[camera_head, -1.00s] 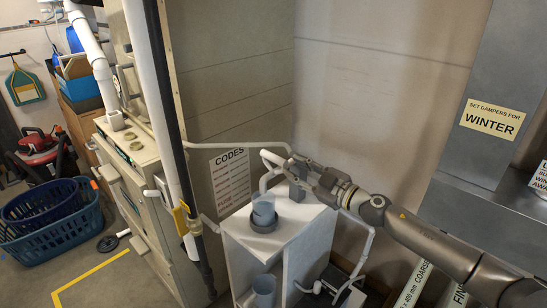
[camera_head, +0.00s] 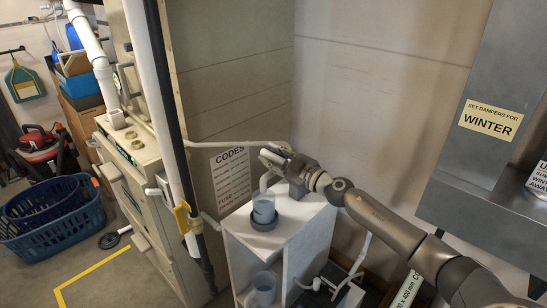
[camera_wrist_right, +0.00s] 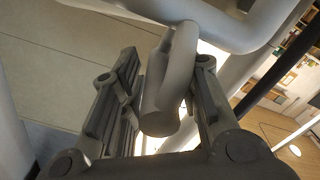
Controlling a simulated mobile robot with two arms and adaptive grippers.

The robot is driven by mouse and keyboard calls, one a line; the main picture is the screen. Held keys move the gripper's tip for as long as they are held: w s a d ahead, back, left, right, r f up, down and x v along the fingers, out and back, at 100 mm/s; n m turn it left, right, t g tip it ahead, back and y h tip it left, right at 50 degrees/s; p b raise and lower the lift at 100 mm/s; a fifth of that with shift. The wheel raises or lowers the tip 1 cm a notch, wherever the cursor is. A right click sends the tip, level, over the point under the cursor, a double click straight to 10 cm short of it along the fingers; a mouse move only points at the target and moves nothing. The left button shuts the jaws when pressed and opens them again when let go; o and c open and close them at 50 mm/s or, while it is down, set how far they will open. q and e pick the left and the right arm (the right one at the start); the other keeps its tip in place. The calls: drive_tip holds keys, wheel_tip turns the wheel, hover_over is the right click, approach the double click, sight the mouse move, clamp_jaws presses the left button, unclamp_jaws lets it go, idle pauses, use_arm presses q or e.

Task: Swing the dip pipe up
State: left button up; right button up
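The dip pipe, a pale bent pipe (camera_head: 264,182), comes down at the grey-blue cup (camera_head: 263,209) on top of the white cabinet (camera_head: 295,232). My right gripper (camera_head: 270,155) is at the pipe's upper part, above and behind the cup, and hides some of it. In the right wrist view, a rounded pipe piece (camera_wrist_right: 163,105) lies between the two spread fingers of my right gripper (camera_wrist_right: 168,62). Gaps show beside it, so the fingers look open around it. Contact on the far side is hard to tell. My left gripper is not in view.
A CODES sign (camera_head: 230,178) hangs on the panel behind. A second cup (camera_head: 265,287) sits lower in the cabinet. Thin pale pipes run around the cabinet. A tall white pipe (camera_head: 150,90) stands left, and a grey metal duct (camera_head: 480,205) is at right.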

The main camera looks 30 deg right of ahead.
clamp_jaws()
